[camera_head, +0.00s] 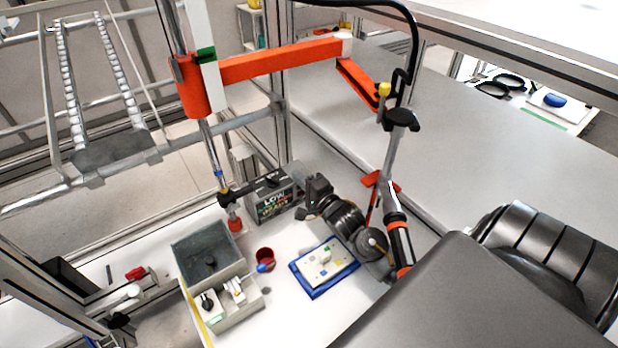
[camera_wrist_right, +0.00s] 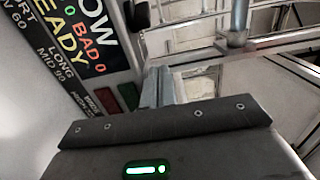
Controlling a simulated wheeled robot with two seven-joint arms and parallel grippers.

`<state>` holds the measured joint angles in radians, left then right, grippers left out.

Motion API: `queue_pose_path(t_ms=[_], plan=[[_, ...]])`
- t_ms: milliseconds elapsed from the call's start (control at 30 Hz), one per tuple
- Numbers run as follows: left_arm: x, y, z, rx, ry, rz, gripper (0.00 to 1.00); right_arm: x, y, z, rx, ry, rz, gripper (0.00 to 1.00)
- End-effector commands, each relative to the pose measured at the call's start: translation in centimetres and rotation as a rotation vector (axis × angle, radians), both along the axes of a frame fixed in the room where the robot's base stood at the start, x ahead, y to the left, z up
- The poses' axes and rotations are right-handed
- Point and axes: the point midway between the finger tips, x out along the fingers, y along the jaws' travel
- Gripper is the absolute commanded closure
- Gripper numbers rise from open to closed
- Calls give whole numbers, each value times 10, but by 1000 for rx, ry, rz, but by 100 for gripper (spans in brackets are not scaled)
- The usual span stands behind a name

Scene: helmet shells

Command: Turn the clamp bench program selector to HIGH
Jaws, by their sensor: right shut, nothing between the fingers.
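The clamp bench control box (camera_head: 272,196) is a dark grey box at the back of the white bench. Its display (camera_wrist_right: 80,35) reads LOW in large letters, with READY below, in the right wrist view. Beside it is a printed list with SHORT, LONG, MID and partly readable lines. A black knob (camera_wrist_right: 138,14), apparently the selector, shows at the top edge, partly cut off; its pointing cannot be read. My right gripper (camera_head: 308,208) is just right of the box. Its fingers (camera_wrist_right: 158,86) are shut and empty, apart from the knob. My left gripper is not in view.
A red button (camera_wrist_right: 106,100) and a green button (camera_wrist_right: 128,96) sit beside the fingers. An orange boom (camera_head: 280,62) hangs above.

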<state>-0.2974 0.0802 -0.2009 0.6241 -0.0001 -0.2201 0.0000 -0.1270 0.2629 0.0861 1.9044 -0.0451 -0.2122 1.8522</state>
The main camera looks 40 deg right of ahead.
Motion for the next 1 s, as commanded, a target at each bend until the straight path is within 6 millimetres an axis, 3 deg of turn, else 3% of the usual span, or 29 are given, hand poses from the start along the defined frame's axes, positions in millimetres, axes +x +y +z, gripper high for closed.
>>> queue_pose_path(t_ms=[133,300,433,1000], plan=[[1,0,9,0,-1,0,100,29,1,3,-1,1,2,100],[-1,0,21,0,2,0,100,17,27,2,2,2,4,100],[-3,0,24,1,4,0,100,14,36,1,0,1,3,100],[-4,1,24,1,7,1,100,12,36,0,1,0,-17,100]])
